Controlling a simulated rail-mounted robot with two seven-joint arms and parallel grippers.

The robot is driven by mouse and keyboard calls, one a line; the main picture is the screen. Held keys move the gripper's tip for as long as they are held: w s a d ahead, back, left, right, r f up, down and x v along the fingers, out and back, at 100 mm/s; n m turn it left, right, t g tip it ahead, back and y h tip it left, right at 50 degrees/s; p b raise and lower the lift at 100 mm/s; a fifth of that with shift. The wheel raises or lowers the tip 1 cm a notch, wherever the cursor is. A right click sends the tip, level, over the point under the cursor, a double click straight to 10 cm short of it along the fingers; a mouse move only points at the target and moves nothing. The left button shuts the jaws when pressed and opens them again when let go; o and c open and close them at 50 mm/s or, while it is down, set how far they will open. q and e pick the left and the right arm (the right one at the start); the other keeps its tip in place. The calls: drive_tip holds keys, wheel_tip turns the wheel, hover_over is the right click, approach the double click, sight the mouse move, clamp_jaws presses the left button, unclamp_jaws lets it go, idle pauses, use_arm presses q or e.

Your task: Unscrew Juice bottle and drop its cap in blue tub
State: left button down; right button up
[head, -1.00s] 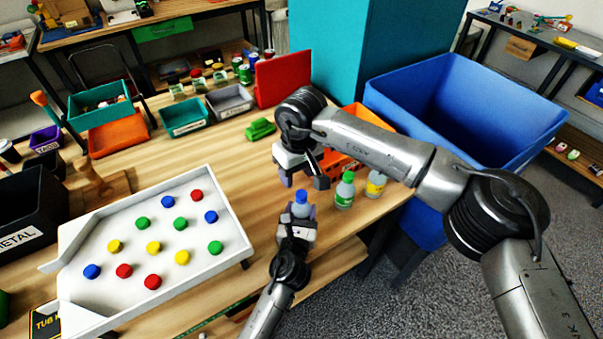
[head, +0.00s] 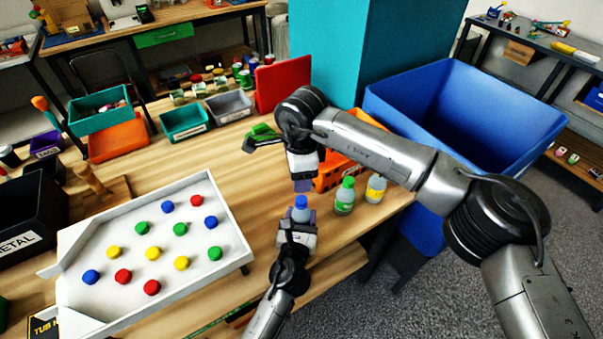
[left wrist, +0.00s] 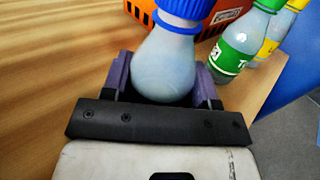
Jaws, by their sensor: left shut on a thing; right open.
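A pale bottle with a blue cap (head: 301,202) is held upright at the table's front edge. My left gripper (head: 298,217) is shut on its body. In the left wrist view the bottle's rounded body (left wrist: 165,65) sits between the two fingers, with the blue cap (left wrist: 187,8) on its neck. Its label is not visible, so I cannot read whether it says juice. My right gripper (head: 302,186) is open and points down just above the cap; I cannot tell whether it touches. The large blue tub (head: 400,98) stands right of the table, behind my right arm.
A green-capped bottle (head: 345,197) and a yellow-capped bottle (head: 376,188) stand close on the right. An orange crate (head: 327,174) is behind them. A white tray (head: 75,235) with coloured discs lies left. Teal (head: 170,128) and grey bins line the back.

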sight(302, 199)
drive_tip(key=m, duration=0.7)
drive_tip(key=shift+d+m, duration=0.1)
drive_tip(key=shift+m, duration=0.2)
drive_tip(key=m, duration=0.5)
drive_tip(key=shift+f+m, duration=0.1)
drive_tip(key=shift+m, duration=0.3)
drive_tip(key=shift+s+f, duration=0.1)
drive_tip(key=shift+f, duration=3.85)
drive_tip(key=shift+c, duration=0.5)
clamp_jaws()
drive_tip(key=n, duration=0.3)
